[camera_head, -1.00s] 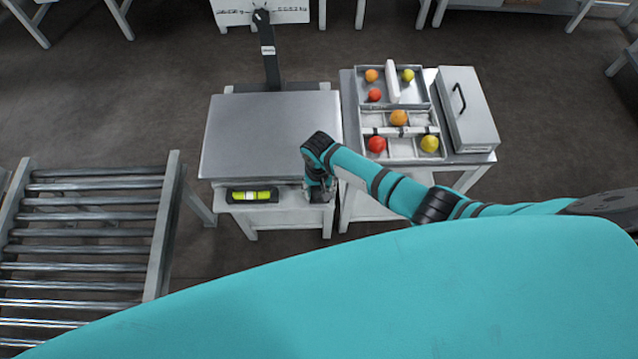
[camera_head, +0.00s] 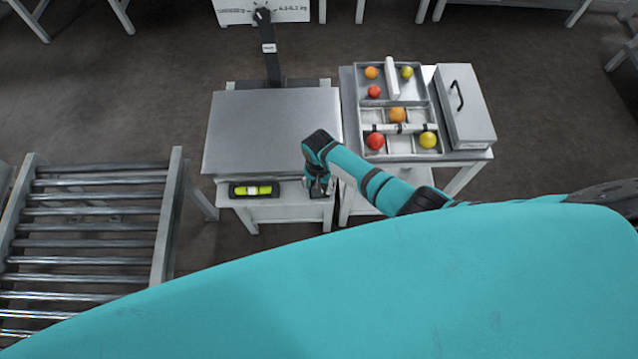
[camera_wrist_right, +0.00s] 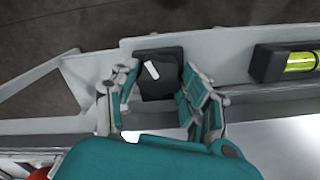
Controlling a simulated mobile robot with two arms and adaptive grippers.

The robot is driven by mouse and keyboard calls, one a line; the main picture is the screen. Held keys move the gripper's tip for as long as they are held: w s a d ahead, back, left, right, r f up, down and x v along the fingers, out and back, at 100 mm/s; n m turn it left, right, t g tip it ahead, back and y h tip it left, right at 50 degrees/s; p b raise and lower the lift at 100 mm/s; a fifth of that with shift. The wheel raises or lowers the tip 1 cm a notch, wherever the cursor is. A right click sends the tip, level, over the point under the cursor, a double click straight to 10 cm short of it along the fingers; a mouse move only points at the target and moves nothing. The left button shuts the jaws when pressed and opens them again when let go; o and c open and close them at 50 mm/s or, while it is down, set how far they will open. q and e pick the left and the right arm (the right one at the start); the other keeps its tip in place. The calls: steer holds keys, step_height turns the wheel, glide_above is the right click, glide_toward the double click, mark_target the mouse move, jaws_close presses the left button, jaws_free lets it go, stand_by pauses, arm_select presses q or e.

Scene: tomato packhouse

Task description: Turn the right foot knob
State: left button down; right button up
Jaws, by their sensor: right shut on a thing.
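The right foot knob (camera_wrist_right: 152,88) is a dark, blocky knob with a white mark on top, at the front edge of the scale's stand in the right wrist view. My right gripper (camera_wrist_right: 160,95) has one finger on each side of it and is shut on it. In the head view my right gripper (camera_head: 319,188) is at the front right corner of the scale (camera_head: 270,135), where the arm hides the knob. A spirit level (camera_head: 253,190) with a yellow-green vial sits on the front ledge, left of the gripper. My left gripper is not in view.
To the right stands a table with a divided tray (camera_head: 413,110) of several tomatoes and a grey lidded box (camera_head: 465,105). A roller conveyor (camera_head: 165,235) is at the left. A dark post (camera_head: 271,55) rises behind the scale. Floor shows between conveyor and scale.

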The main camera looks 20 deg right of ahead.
steer(key=o, duration=0.8)
steer(key=shift+o, duration=0.2)
step_height(320, 180, up, 12)
steer(key=shift+o, duration=0.3)
